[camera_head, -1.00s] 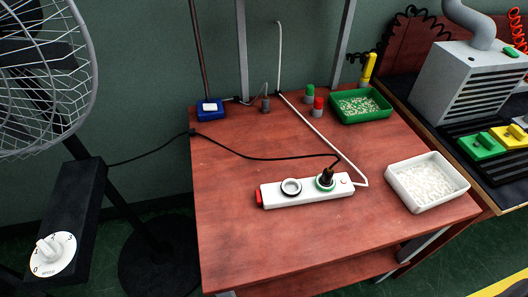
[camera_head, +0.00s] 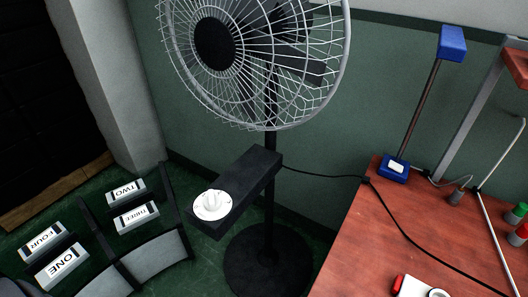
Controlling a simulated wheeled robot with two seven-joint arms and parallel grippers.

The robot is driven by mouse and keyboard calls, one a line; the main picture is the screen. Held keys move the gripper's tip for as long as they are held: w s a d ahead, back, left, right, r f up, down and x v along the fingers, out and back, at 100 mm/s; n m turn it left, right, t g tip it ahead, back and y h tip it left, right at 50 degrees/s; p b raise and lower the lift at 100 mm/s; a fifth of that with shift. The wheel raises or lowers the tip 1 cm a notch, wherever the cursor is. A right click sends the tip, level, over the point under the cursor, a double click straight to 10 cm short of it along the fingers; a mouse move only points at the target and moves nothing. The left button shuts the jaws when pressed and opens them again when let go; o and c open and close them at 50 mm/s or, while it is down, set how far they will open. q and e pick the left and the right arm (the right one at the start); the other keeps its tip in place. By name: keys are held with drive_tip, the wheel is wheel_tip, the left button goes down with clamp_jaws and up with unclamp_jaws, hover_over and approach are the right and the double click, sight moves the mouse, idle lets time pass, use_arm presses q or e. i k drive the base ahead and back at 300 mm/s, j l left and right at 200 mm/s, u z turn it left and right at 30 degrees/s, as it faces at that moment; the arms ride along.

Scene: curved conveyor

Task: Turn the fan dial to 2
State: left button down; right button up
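The fan dial (camera_head: 212,204) is a white round knob with a raised grip, on the black control box (camera_head: 250,172) of the standing fan. The markings around it are too small to read now. The fan's wire cage (camera_head: 256,50) fills the top middle, and its pole runs down to a round black base (camera_head: 268,262) on the floor. Neither of my grippers is in view, and nothing touches the dial.
The red-brown table (camera_head: 375,235) is at the right, with a blue-based lamp (camera_head: 394,168), a white power strip (camera_head: 420,287) and a black cable to the fan. At lower left are blocks labelled ONE (camera_head: 62,267), TWO (camera_head: 126,192), THREE (camera_head: 136,217) and FOUR (camera_head: 43,241).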

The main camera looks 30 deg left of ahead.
sight(212, 202)
drive_tip(key=i+j+u, duration=0.1)
drive_tip(key=u, duration=1.25)
